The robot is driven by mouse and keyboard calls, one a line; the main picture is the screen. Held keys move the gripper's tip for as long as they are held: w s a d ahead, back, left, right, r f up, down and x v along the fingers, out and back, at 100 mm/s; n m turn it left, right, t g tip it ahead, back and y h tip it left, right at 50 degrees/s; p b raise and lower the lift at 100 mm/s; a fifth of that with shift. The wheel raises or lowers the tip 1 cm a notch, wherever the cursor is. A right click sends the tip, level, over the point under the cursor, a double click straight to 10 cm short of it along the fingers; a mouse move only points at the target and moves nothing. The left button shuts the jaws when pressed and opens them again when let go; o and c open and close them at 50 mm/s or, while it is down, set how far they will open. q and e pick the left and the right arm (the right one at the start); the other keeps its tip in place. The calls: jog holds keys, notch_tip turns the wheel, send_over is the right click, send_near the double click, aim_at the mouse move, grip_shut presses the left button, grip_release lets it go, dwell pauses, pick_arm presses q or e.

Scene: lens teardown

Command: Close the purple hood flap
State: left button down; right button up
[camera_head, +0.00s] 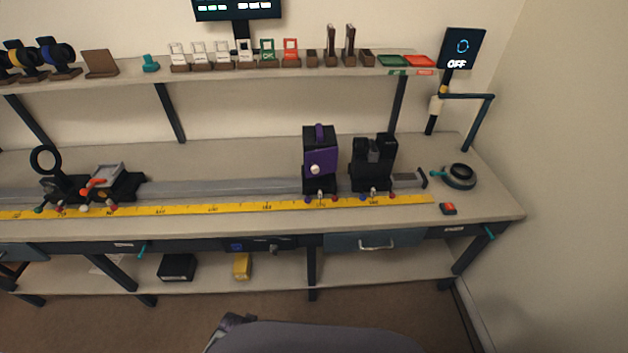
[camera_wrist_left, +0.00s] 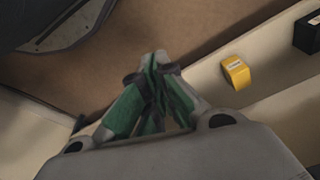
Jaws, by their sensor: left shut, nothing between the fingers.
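The purple hood (camera_head: 320,133) stands upright on the rail on the bench, right of the middle in the head view. Its purple flap (camera_head: 321,158) with a round pale knob (camera_head: 315,169) shows on the front side; I cannot tell how far it is open. My left gripper (camera_wrist_left: 160,65) shows in the left wrist view, its green-padded fingers shut and empty. It is away from the hood, with the brown floor behind it. Neither gripper shows in the head view, and the hood does not show in the wrist view.
A black two-post device (camera_head: 373,165) stands close to the right of the hood. A yellow ruler strip (camera_head: 240,208) runs along the bench in front. A yellow box (camera_head: 242,266), also in the wrist view (camera_wrist_left: 236,73), lies on the lower shelf. A grey chair (camera_head: 320,337) stands in front.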

pick_arm(q)
jog(key=w+r+m+t, duration=0.25)
jog(key=w+r, duration=0.45)
jog(key=r, duration=0.5)
jog(key=w+r+m+t, duration=0.1)
jog(key=w+r+t, duration=0.3)
jog(key=w+r, duration=0.5)
jog(key=w+r+m+t, duration=0.2)
jog(key=w+r+t, duration=0.25)
jog(key=r, duration=0.95)
jog(key=w+d+r+m+t+h, duration=0.35)
jog(key=d+r+m+h, duration=0.2)
jog(key=r+m, duration=0.25)
jog(key=s+d+m+g+h, duration=0.2)
jog(key=d+m+g+h, duration=0.3)
jog(key=m, duration=0.8)
jog(key=shift+d+f+g+h, duration=0.3)
jog(key=shift+g+h, duration=0.35)
jog(key=shift+h, duration=1.2)
jog(key=shift+w+d, duration=0.2)
